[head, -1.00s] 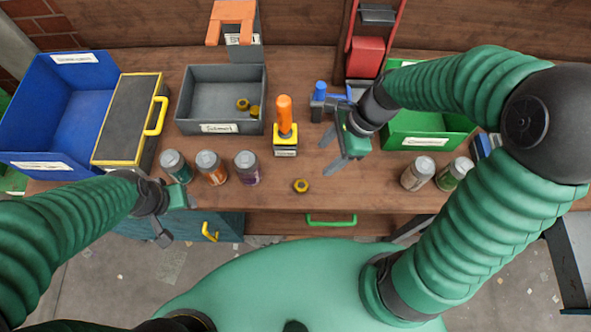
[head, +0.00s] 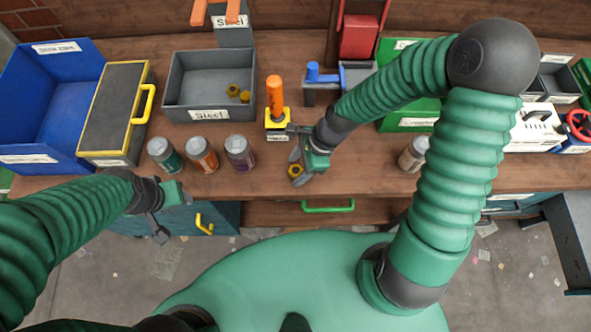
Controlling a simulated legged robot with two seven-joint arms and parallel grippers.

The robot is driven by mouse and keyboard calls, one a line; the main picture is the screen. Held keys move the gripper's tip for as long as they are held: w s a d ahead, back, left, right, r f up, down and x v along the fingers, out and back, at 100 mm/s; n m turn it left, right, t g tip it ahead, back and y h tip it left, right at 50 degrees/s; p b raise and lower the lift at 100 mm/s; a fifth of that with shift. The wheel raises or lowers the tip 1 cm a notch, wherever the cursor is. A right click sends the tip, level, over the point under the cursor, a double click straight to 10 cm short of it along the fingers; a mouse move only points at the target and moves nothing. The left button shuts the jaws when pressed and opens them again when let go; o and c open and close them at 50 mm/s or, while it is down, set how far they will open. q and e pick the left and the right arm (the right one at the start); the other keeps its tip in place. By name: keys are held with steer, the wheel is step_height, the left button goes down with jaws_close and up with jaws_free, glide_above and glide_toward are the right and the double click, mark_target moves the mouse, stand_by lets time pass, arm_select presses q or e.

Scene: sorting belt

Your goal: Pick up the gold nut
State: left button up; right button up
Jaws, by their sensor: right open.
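The gold nut (head: 295,170) lies on the wooden bench near its front edge, partly covered by my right gripper. My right gripper (head: 297,168) is open, with its fingers low around or just above the nut; I cannot tell whether they touch it. My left gripper (head: 168,217) hangs near the bench's front edge at the left, away from the nut; its finger opening is not clear. Two more gold nuts (head: 239,93) lie in the grey bin labelled Steel (head: 208,114).
Three cans (head: 202,155) stand left of the nut. An orange-handled tool on a yellow base (head: 275,100) stands just behind it. A blue bin (head: 62,100) and yellow-edged case (head: 112,115) fill the left.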

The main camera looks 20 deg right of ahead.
jaws_close()
steer(key=shift+r, duration=0.15)
